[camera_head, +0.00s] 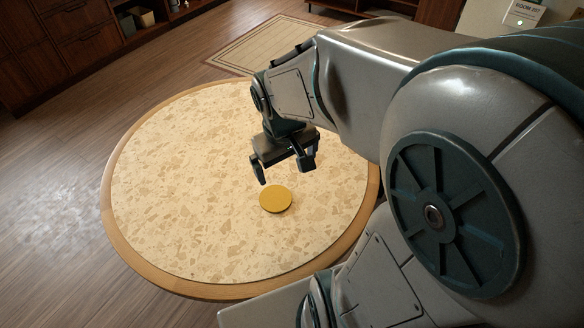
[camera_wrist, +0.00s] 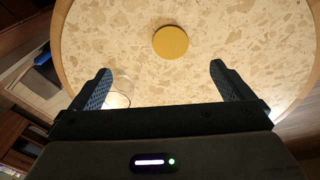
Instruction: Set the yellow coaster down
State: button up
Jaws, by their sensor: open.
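The yellow coaster (camera_head: 276,199) is a flat round disc. It lies flat on the speckled round table (camera_head: 170,190), a little below and right of the table's middle in the head view. My gripper (camera_head: 285,176) is open and empty, above the table and apart from the coaster. In the wrist view the coaster (camera_wrist: 171,42) lies beyond the spread fingertips of my gripper (camera_wrist: 160,72), roughly centred between them. The table (camera_wrist: 110,35) fills most of that view. Nothing hides the coaster in either view.
The table has a raised wooden rim (camera_head: 125,240) and its left side is bare. A striped rug (camera_head: 265,45) lies on the wood floor beyond it. Dark cabinets (camera_head: 75,35) stand at the back left. A faint clear round shape (camera_wrist: 118,99) shows near the left finger.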

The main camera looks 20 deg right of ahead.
jog(key=s+r+m+t+y, duration=0.1)
jog(key=s+r+m, duration=0.1)
jog(key=s+r, duration=0.2)
jog(key=shift+s+a, duration=0.45)
jog(key=shift+s, duration=0.6)
